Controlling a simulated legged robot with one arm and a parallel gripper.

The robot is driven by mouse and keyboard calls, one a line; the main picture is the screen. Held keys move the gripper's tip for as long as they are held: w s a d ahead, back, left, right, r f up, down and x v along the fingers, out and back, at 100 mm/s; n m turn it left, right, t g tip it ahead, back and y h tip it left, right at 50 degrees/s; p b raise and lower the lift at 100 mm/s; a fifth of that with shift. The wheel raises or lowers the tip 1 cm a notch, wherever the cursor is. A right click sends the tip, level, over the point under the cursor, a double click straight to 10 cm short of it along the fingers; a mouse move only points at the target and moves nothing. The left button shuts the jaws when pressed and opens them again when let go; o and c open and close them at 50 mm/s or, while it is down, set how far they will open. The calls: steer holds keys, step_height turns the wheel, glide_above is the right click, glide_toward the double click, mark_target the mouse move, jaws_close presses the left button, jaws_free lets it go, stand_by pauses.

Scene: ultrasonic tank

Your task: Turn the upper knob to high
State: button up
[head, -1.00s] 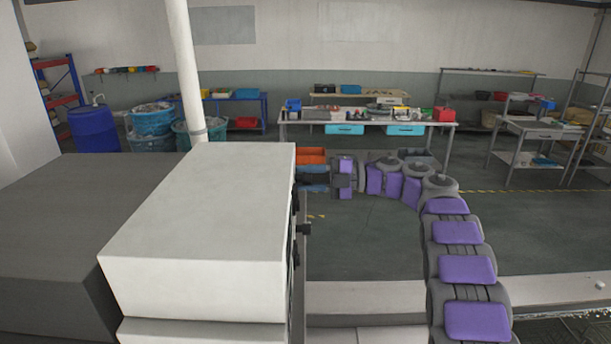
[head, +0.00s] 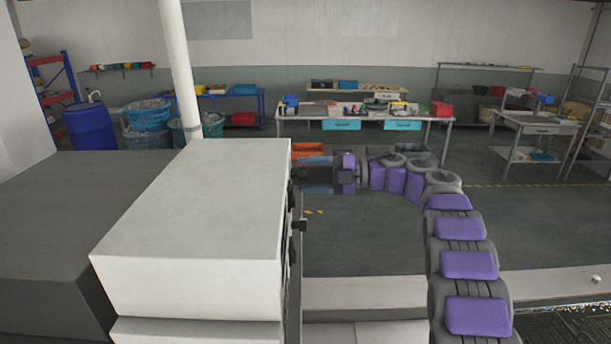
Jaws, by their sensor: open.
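A white box-shaped unit (head: 190,225) stands at the left centre, with its control face on the right side seen almost edge-on. Dark knobs stick out from that face: one black knob (head: 299,226) shows clearly, and another dark part (head: 291,194) shows farther back. I cannot tell which is the upper knob, nor its setting. My gripper (head: 308,174) is open beside the far part of this face, pointing left at it. Its fingertips are close to the face; whether they touch anything there is not clear. The markings on the face are hidden.
A grey tank body (head: 60,210) lies left of the white unit. An orange bin (head: 307,149) is behind my gripper. A workbench (head: 365,117) with tools stands at the back. The floor right of the unit is open.

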steer(key=d+p, duration=0.7)
steer(key=d, duration=0.9)
steer(key=shift+w+d, duration=0.15)
steer(key=shift+d, duration=0.25)
steer(key=shift+a+r, duration=0.1)
